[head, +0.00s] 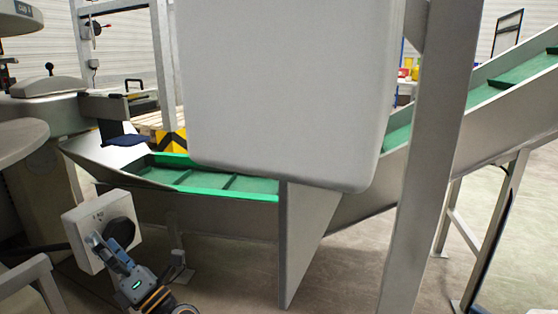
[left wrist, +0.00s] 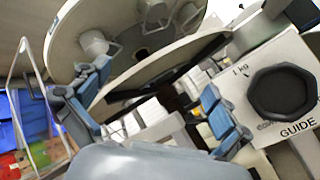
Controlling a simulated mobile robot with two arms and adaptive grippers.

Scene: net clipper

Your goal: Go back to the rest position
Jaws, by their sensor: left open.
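My left gripper (head: 108,240) is low at the left in the head view, in front of a white box (head: 80,230) with a dark round knob. In the left wrist view my left gripper (left wrist: 155,80) has its two blue-grey fingers spread wide with nothing between them. The white box (left wrist: 262,80), marked "1 kg" and "GUIDE", is right beside the right-hand finger there. I cannot tell whether they touch. My right gripper is in neither view.
A metal conveyor with a green belt (head: 230,184) runs across behind the gripper and rises right. A large grey panel (head: 285,90) and a metal post (head: 425,160) block the middle. A round grey plate (head: 15,140) is at left. Floor (head: 350,265) is clear lower right.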

